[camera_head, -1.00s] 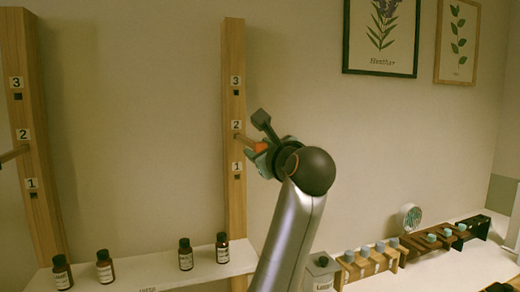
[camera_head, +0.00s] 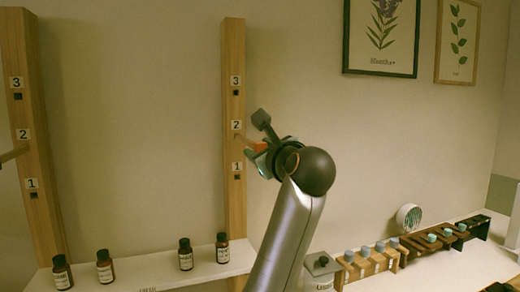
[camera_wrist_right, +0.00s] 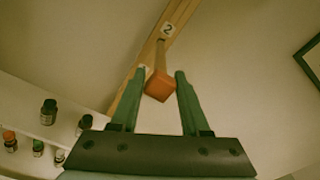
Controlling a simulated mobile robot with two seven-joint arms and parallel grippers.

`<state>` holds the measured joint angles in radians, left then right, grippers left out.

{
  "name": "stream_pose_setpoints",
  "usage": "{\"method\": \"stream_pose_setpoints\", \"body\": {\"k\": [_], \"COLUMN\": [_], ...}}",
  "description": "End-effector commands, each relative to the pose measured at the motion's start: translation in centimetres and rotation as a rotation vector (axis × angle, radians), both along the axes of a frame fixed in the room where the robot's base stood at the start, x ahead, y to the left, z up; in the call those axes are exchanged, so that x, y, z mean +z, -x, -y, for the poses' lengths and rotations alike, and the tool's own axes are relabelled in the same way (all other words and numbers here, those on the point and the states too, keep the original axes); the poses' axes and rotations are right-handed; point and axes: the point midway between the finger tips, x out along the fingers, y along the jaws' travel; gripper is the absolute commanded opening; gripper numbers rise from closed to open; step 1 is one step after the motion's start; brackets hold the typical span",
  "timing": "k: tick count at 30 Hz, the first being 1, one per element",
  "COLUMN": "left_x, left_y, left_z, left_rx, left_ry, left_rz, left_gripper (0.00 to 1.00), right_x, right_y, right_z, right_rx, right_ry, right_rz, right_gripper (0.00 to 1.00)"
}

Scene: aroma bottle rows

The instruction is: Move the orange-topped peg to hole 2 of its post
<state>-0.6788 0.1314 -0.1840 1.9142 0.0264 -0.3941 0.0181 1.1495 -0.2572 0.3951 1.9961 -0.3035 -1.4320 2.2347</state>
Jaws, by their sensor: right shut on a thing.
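The orange-topped peg (camera_head: 260,147) points at the right post (camera_head: 235,60), its wooden shaft meeting the post just below the label 2. The shaft tip covers the spot of hole 2; I cannot tell how deep it sits. My right gripper (camera_head: 264,155) is shut on the orange top. In the right wrist view the orange top (camera_wrist_right: 159,85) lies between the two green fingers of the right gripper (camera_wrist_right: 160,76), with the shaft running up to the label 2. Holes 1 and 3 of this post show empty. My left gripper is not in view.
A left post (camera_head: 36,120) has another wooden peg (camera_head: 12,154) at its label 2. Several dark bottles stand on the white shelf (camera_head: 150,268) below. Wooden racks (camera_head: 372,266) stand at lower right. Framed prints hang above; the wall between is clear.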

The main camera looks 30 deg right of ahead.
Motion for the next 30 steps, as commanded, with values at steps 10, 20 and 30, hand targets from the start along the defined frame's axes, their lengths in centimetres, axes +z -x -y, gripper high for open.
{"method": "stream_pose_setpoints", "body": {"k": [10, 20, 30], "left_x": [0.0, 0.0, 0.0], "left_y": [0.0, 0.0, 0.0], "left_z": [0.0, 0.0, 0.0], "left_rx": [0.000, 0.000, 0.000], "left_ry": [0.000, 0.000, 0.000], "left_rz": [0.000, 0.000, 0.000], "left_gripper": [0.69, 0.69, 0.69], "right_x": [0.0, 0.0, 0.0], "right_y": [-0.6, -1.4, -2.3], "right_z": [0.2, 0.3, 0.5], "right_rx": [0.000, 0.000, 0.001], "right_ry": [0.000, 0.001, 0.000], "right_rz": [0.000, 0.001, 0.000], "right_gripper": [0.00, 0.00, 0.00]}}
